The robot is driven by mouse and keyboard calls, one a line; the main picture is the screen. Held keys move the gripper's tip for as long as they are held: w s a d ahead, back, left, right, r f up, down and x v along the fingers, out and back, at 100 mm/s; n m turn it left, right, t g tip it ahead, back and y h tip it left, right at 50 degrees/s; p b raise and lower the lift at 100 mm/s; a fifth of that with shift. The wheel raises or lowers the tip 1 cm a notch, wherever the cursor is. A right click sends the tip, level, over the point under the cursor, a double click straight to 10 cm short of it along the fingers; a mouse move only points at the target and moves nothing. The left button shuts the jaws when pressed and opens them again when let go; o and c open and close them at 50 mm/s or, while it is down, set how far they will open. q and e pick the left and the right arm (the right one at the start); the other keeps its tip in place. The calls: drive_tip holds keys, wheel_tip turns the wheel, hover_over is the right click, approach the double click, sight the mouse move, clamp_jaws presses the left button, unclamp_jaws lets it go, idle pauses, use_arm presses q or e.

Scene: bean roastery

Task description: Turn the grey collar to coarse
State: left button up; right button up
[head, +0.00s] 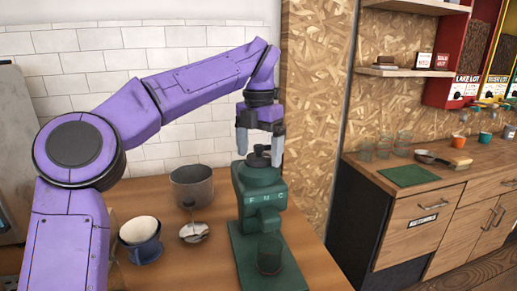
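A dark green grinder (262,216) stands on the wooden counter, with the letters F, M and C on the front of its head. The grey collar (258,160) sits on top of the head, with a dark knob-like part rising from it. Which letter the collar is set to is too small to tell. My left gripper (260,152) points down over the collar, its two fingers apart on either side of it. I see no clear contact. A dark cup (269,254) stands on the grinder's base. My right gripper is not in view.
Left of the grinder are a dark pot (191,186), a small metal utensil (194,232) and a blue dripper with a white filter (141,238). A tiled wall is behind. A side counter at right holds glasses, a pan and a green mat (408,176).

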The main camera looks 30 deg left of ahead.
use_arm(q)
wheel_tip(320, 180, up, 11)
drive_tip(key=p, duration=0.5)
drive_tip(key=shift+f, duration=0.15)
